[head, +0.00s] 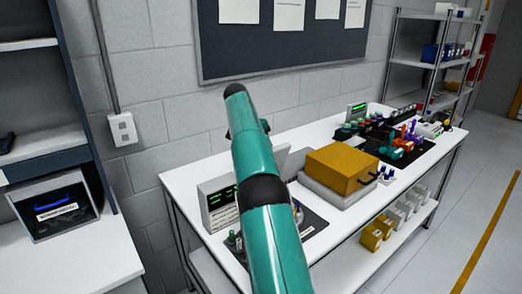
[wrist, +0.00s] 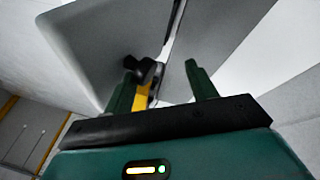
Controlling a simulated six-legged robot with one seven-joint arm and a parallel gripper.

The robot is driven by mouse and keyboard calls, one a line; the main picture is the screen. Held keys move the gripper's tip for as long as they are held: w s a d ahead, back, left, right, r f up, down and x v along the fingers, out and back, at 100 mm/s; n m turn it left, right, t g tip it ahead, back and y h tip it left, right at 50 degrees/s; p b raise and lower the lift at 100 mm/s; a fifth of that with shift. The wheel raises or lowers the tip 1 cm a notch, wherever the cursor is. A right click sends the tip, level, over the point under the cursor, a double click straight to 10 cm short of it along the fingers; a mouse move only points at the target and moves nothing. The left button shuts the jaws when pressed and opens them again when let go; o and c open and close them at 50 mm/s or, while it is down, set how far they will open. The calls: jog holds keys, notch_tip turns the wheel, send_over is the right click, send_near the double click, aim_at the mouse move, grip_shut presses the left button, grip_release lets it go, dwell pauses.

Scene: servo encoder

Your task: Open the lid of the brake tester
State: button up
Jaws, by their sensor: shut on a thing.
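The light grey lid (wrist: 95,45) of the brake tester fills much of the upper wrist view and looks tilted. A black handle or knob (wrist: 150,70) with a yellow part (wrist: 142,97) below it sits at the dark green fingers of my gripper (wrist: 161,68). My gripper is shut on the handle; the exact contact is hard to see. In the head view my arm hides my gripper and most of the tester. A grey slanted panel (head: 296,160), probably the lid, shows just right of my arm.
A grey instrument with green displays (head: 218,204) stands left of my arm on the white table (head: 185,178). An orange box with a black handle (head: 341,168) stands to the right. Coloured parts crowd a dark mat (head: 428,153) at the far end. A corkboard-like panel (head: 285,45) hangs behind.

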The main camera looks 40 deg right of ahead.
jog(key=w+a+r, duration=0.2)
jog(key=w+a, duration=0.1)
jog(key=a, duration=0.9)
jog(key=shift+a+r, duration=0.15)
jog(key=shift+a, duration=0.15)
jog(key=shift+w, duration=0.1)
dwell(0.6)
jog(key=s+a+r+n+t+y, duration=0.1)
jog(key=s+a+r+n+t, duration=0.1)
jog(key=s+a+r+n, duration=0.45)
jog(key=s+a+r+n+t+y, duration=0.1)
jog(key=s+a+r+t, duration=0.15)
jog(key=s+a, duration=0.7)
jog(key=s+a+f+n, duration=0.1)
jog(key=s+f, duration=0.3)
jog(key=s, duration=0.4)
jog(key=s+a+f+n+t+y, duration=0.1)
jog(key=s+a+f+n, duration=0.1)
jog(key=s, duration=0.6)
jog(key=s+a+f+n+t+y, duration=0.1)
jog(key=s+a+f+n, duration=0.1)
jog(key=s+a+f, duration=0.2)
jog(key=s+f, duration=0.2)
jog(key=s, duration=0.2)
jog(key=shift+s, duration=0.15)
